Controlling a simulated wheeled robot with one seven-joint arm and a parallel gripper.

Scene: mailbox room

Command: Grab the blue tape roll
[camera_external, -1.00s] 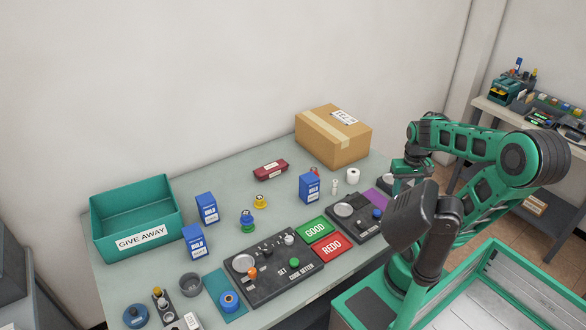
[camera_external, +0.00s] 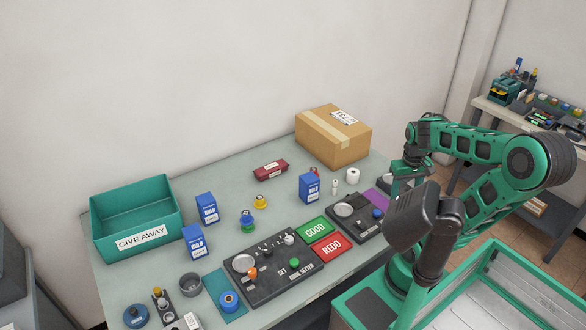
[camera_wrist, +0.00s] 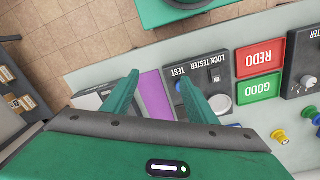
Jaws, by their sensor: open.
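The blue tape roll (camera_external: 229,301) lies on a teal mat (camera_external: 212,285) at the front left of the table, left of the black code setter panel. It does not show in the wrist view. My gripper (camera_wrist: 160,88) is open and empty in the wrist view, with its green fingers apart over the purple mat and the lock tester's edge. In the external view my gripper is at the table's right end, partly hidden by my own arm, far from the tape roll.
The code setter panel (camera_external: 272,268) with knobs stands right of the tape roll. Blue boxes (camera_external: 198,241), a GIVE AWAY bin (camera_external: 137,215) and a cardboard box (camera_external: 333,137) stand farther back. A lock tester (camera_wrist: 208,85) is below my gripper.

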